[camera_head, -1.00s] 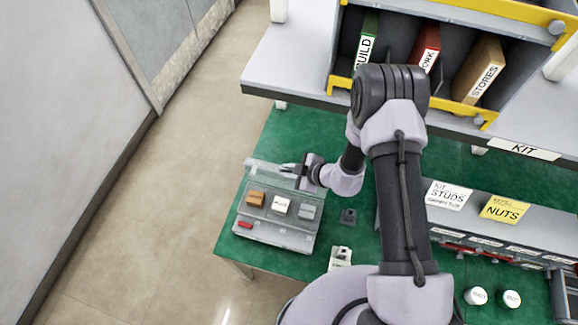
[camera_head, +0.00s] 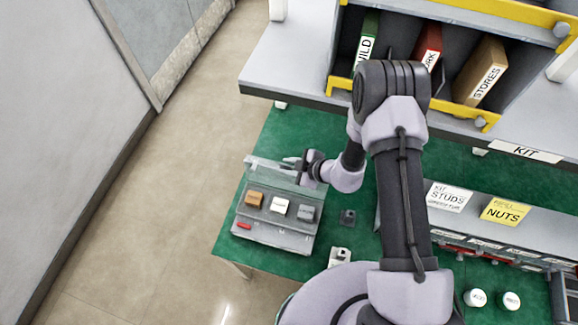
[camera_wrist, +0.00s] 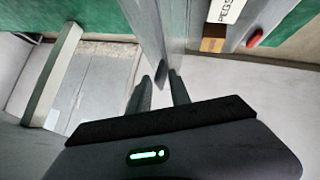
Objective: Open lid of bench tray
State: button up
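The bench tray (camera_head: 272,236) sits at the left end of the green bench. Its clear lid (camera_head: 264,172) is raised along the tray's far side, and the inside is exposed. A brown block (camera_head: 254,198), a white labelled block (camera_head: 279,205) and a grey block (camera_head: 305,212) show in the tray, with a small red piece (camera_head: 244,226) nearer the front. My gripper (camera_head: 290,163) is at the lid's upper part. In the wrist view its fingers (camera_wrist: 161,88) are apart, with a lid edge and dark tip between or just beyond them; contact is unclear.
A grey shelf with a bin of upright binders (camera_head: 483,72) stands behind my arm. A small dark part (camera_head: 348,217) and a light part (camera_head: 340,256) lie right of the tray. White jars (camera_head: 475,297) stand farther right. Open floor lies left of the bench.

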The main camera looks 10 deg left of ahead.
jog(key=shift+s, duration=0.15)
jog(key=p+v, duration=0.1)
jog(key=v, duration=1.6)
jog(key=shift+d, duration=0.2)
jog(key=shift+r, duration=0.1)
jog(key=shift+c, duration=0.4)
